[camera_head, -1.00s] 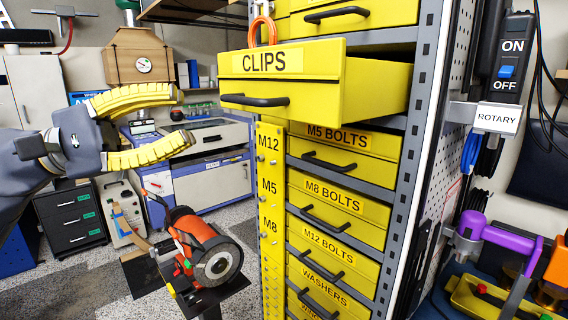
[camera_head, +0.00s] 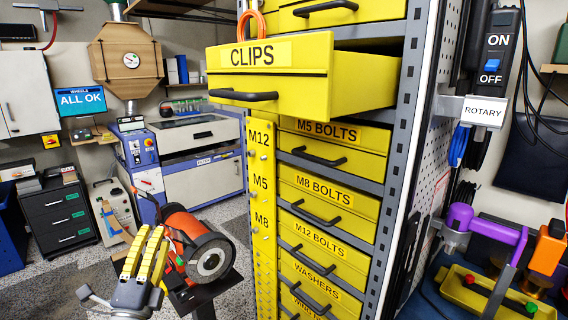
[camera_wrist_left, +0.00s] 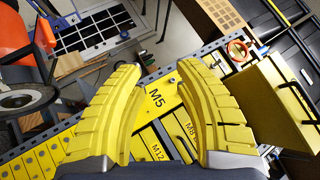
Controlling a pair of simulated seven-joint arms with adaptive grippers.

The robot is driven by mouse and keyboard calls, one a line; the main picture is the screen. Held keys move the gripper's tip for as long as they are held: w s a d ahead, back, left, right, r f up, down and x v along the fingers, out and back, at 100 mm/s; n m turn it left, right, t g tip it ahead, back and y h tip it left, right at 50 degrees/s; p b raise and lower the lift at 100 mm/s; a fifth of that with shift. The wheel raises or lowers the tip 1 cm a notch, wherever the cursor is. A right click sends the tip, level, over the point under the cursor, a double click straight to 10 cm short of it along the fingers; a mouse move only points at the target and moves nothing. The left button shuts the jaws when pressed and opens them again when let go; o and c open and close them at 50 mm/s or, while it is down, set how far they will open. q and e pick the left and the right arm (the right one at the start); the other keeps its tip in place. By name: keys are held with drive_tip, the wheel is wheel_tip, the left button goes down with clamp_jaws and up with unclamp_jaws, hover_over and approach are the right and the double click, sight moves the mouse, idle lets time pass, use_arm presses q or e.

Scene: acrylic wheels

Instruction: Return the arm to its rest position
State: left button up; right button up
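My left gripper (camera_head: 148,245) is low at the left in the head view, its yellow fingers pointing up. It stands in front of the orange and black grinder-like machine (camera_head: 183,225) and overlaps part of it. In the left wrist view the two fingers of my left gripper (camera_wrist_left: 160,70) are well apart with nothing between them, so it is open and empty. My right gripper is in neither view.
The yellow CLIPS drawer (camera_head: 265,70) is pulled out of the drawer tower (camera_head: 410,100) and juts into the room. Closed labelled drawers lie below it. A purple clamp-like tool (camera_head: 485,228) is at the right. Speckled floor (camera_head: 80,275) is open at the left.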

use_arm(q)
drive_tip(key=s+a+f+n+g+y, duration=0.2)
drive_tip(key=s+f+n+g, duration=0.15)
drive_tip(key=f, duration=0.75)
drive_tip(key=s+a+f+n+g+y, duration=0.25)
drive_tip(key=f+n+g, duration=0.2)
drive_tip(key=f, duration=0.55)
drive_tip(key=s+d+f+n+g, duration=0.1)
drive_tip(key=s+f+n+g, duration=0.55)
drive_tip(key=s+f, duration=1.25)
drive_tip(key=s+d+f+g+h, duration=0.1)
drive_tip(key=s+d+f+g, duration=0.1)
drive_tip(key=f, duration=1)
drive_tip(key=s+d+f+g+h, duration=0.1)
drive_tip(key=s+d+f, duration=0.1)
drive_tip(key=f, duration=0.9)
drive_tip(key=s+d+f+g+h, duration=0.1)
drive_tip(key=s+d+f+g, duration=0.1)
drive_tip(key=f, duration=1)
drive_tip(key=s+f+n+g+h, duration=0.1)
drive_tip(key=s+f+g, duration=0.1)
drive_tip(key=s+f, duration=1.3)
drive_tip(key=shift+s+a+f+n, duration=0.15)
drive_tip(key=shift+s+f+n, duration=0.2)
drive_tip(key=shift+s, duration=1.9)
